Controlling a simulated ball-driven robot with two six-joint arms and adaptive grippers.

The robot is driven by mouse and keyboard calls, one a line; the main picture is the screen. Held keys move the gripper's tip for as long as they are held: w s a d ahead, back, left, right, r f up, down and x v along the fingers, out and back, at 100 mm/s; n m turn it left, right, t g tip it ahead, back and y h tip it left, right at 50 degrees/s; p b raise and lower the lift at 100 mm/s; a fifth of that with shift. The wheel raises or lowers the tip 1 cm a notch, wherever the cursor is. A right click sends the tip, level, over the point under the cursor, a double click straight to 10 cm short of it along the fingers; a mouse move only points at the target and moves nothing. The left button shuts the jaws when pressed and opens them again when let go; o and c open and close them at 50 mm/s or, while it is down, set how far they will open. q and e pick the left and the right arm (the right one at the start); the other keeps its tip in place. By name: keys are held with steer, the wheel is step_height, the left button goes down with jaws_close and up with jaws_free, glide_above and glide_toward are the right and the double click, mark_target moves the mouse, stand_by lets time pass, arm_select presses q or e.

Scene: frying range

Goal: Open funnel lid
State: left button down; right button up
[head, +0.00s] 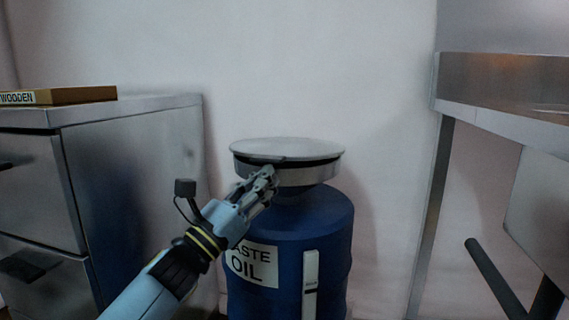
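The funnel lid (288,149) is a round grey disc on top of the metal funnel (318,175). It lies almost flat, with a dark gap under its front rim. The funnel sits on a blue waste oil drum (325,225) with a white label. My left gripper (268,178) is at the front left of the funnel rim, its fingertips just below the lid's edge. I cannot tell whether the fingers touch the rim or how far apart they are. My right gripper is not in view.
A metal drawer cabinet (140,150) stands at the left, with a wooden box (75,95) on it. A metal table (500,118) with a dark bar below it stands at the right. A plain wall is behind the drum, and the space above the lid is clear.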

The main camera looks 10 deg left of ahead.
mark_target(261, 162)
arm_select(q)
steer(key=r, duration=0.2)
steer(key=w+r+p, duration=0.1)
steer(key=shift+w+r, duration=0.1)
steer(key=shift+r, duration=0.25)
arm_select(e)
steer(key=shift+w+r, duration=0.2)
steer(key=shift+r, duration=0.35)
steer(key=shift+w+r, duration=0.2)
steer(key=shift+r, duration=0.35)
arm_select(q)
steer(key=shift+f, duration=0.1)
steer(key=r+p, duration=0.1)
steer(key=r, duration=0.1)
steer(key=r+p, duration=0.1)
steer(key=w+r+p, duration=0.1)
steer(key=r, duration=0.1)
steer(key=shift+r+p, duration=0.3)
steer(key=shift+p, duration=0.05)
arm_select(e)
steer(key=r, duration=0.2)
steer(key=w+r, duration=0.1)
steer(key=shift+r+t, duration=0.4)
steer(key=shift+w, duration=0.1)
